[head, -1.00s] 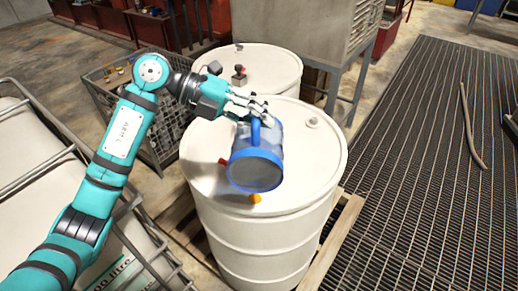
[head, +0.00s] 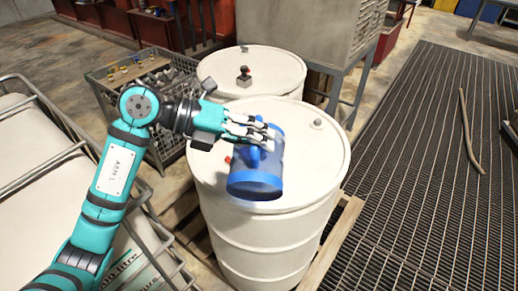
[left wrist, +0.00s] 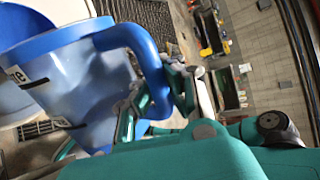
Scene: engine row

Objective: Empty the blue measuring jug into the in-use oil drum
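The blue measuring jug (head: 257,170) is see-through blue with darker blue ends. It is tilted over the top of the front white drum (head: 270,235). My left gripper (head: 262,138) is shut on its handle, which shows large in the left wrist view (left wrist: 140,45) beside the jug's labelled wall (left wrist: 70,85). A second white drum (head: 275,70) stands behind, with a dark fitting (head: 244,75) on its lid. I cannot tell which drum is in use. Whether liquid leaves the jug is not visible. My right gripper is not in view.
A small red piece (head: 228,160) and a pale cap (head: 317,124) are on the front drum's lid. A wire crate (head: 150,100) stands left of the drums, and a caged white tank (head: 35,160) farther left. Open floor grating (head: 420,180) lies right.

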